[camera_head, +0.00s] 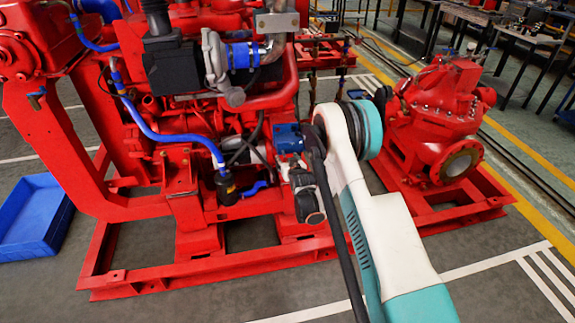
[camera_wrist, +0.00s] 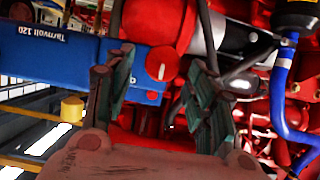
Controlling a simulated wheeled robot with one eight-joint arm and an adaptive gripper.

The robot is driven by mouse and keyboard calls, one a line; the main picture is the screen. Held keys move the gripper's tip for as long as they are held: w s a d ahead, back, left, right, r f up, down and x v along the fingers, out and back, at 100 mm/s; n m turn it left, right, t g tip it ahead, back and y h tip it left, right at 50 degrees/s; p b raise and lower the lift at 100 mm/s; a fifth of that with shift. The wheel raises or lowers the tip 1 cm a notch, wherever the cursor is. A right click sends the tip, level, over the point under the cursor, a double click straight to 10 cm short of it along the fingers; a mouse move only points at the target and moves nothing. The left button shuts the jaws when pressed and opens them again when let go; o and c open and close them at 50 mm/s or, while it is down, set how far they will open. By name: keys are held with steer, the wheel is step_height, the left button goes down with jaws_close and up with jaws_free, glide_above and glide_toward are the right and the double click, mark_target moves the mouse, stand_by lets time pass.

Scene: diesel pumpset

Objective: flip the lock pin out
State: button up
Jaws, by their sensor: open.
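In the wrist view my gripper (camera_wrist: 159,60) is open, with its two green-padded fingers apart and nothing held between them. Between the fingertips shows a red round knob (camera_wrist: 162,63) with a white mark, at the end of a blue box (camera_wrist: 60,50) lettered "Tarnvolt 120". I cannot tell whether a finger touches the box. The blue box also shows in the head view (camera_head: 288,138), low on the red engine (camera_head: 190,125), beside my arm. I cannot pick out the lock pin for certain in either view. My gripper's fingers cannot be made out in the head view.
A blue hose (camera_wrist: 280,100) and a black canister (camera_wrist: 295,15) are on the right of the wrist view. A red pump (camera_head: 435,115) stands right of my arm. A blue bin (camera_head: 30,220) lies on the floor at left. The red base frame (camera_head: 200,272) runs along the front.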

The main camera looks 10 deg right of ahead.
step_height(320, 180, up, 8)
steer(key=shift+r, duration=0.25)
steer(key=shift+r, duration=0.1)
